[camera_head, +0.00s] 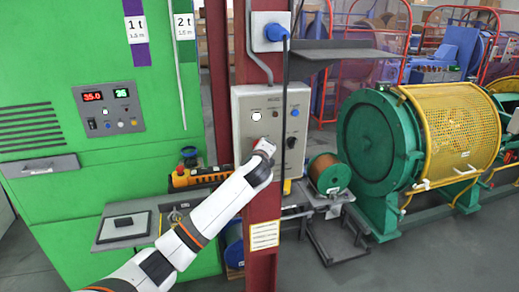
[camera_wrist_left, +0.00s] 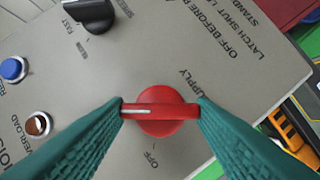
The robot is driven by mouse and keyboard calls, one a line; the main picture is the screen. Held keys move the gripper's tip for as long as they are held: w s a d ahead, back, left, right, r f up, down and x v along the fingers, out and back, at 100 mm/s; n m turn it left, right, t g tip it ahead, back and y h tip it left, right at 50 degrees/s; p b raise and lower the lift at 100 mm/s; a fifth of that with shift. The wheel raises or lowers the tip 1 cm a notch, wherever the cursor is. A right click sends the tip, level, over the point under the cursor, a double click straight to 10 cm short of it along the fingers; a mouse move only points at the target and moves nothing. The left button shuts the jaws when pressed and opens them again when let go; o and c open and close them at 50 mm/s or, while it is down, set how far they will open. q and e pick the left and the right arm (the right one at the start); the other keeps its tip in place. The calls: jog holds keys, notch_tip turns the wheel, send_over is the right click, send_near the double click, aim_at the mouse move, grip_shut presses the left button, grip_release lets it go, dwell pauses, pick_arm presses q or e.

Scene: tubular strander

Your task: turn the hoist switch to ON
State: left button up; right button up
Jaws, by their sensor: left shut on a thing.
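A red rotary switch (camera_wrist_left: 160,118) with a bar handle sits on a grey control panel (camera_wrist_left: 145,65) in the left wrist view. A white line marks the left end of the bar, and the bar lies level in the picture. "SUPPLY" is printed above the switch and "OFF" below it. My left gripper (camera_wrist_left: 160,110) is shut on the bar, one green finger at each end. My right gripper is out of view.
The panel also carries a black knob (camera_wrist_left: 90,14), a blue button (camera_wrist_left: 13,69) and a brown button (camera_wrist_left: 38,124). A black cable (camera_head: 286,75) hangs from a blue plug in front of the panel. A green cabinet (camera_head: 110,175) stands left; a yellow-guarded machine (camera_head: 455,125) stands right.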

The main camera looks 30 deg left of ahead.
pick_arm(q)
jog(key=shift+m+g, duration=0.4)
jog(key=shift+m, duration=0.4)
jog(key=shift+f, duration=0.1)
jog(key=o, duration=1)
jog(key=shift+d, duration=0.1)
jog(key=shift+b+v, duration=1.85)
jog(key=shift+v, duration=4.1)
jog(key=shift+w, duration=0.1)
